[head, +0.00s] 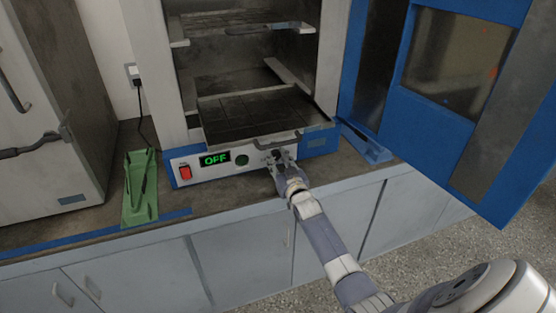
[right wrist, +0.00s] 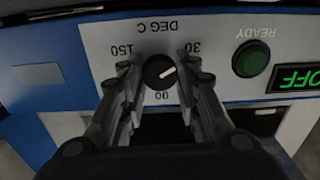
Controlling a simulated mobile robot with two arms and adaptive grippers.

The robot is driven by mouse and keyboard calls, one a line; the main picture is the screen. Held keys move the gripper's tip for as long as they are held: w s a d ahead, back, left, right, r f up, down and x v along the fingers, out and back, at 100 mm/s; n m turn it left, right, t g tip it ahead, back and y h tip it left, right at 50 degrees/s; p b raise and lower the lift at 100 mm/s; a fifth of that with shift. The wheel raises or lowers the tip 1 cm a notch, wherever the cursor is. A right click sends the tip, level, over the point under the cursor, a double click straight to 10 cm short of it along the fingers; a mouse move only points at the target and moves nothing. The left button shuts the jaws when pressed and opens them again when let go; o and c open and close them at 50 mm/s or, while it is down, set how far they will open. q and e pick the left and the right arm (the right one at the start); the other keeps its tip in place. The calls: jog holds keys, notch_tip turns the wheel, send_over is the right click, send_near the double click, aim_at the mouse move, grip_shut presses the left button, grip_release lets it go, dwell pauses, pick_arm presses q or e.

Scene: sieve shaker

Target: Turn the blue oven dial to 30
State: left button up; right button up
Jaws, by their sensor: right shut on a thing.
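The blue and white oven (head: 320,140) stands on the counter with its blue door (head: 395,120) swung open to the right. Its dial is mostly hidden behind my right gripper (head: 283,163) in the head view. In the right wrist view the round black dial (right wrist: 158,74) sits between the two fingers of my right gripper (right wrist: 160,80), which is shut on it. The panel is marked 30, 90 and 150 around the dial. The dial's white mark points right and slightly up, roughly to the 30 side. My left gripper is out of view.
The panel has a display (head: 214,159) reading OFF, a red switch (head: 184,172) and a green READY lamp (right wrist: 250,59). A green object (head: 140,188) stands left of the oven. A blue object (head: 366,143) lies at right. A grey cabinet (head: 45,130) stands far left.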

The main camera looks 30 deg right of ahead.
dwell(0.3)
jog(key=o, duration=1.1)
jog(key=v, duration=1.2)
jog(key=shift+f, duration=0.1)
jog(key=s+a+f+n+g+y, duration=0.1)
jog(key=s+a+f+g, duration=0.3)
jog(key=f, duration=0.8)
jog(key=s+a+f+n+g+y, duration=0.1)
jog(key=s+a+f, duration=0.2)
jog(key=s+f, duration=0.55)
jog(key=s+a+f+g+y, duration=0.1)
jog(key=s+a+f+g, duration=0.2)
jog(key=f, duration=1.1)
jog(key=s+a+f+n+g, duration=0.1)
jog(key=s+f, duration=0.4)
jog(key=s, duration=0.6)
jog(key=s+a+f+n+g+y, duration=0.1)
jog(key=s+a+f+g, duration=0.2)
jog(key=s+f, duration=0.3)
jog(key=s+a+f+n+g, duration=0.1)
jog(key=s+f+g, duration=0.3)
jog(key=s, duration=1.2)
jog(key=shift+s+a+f, duration=0.2)
jog(key=shift+a+f, duration=0.15)
jog(key=shift+f, duration=0.2)
jog(key=shift+s+a+f, duration=0.2)
jog(key=shift+a+f, duration=0.15)
jog(key=shift+f, duration=0.2)
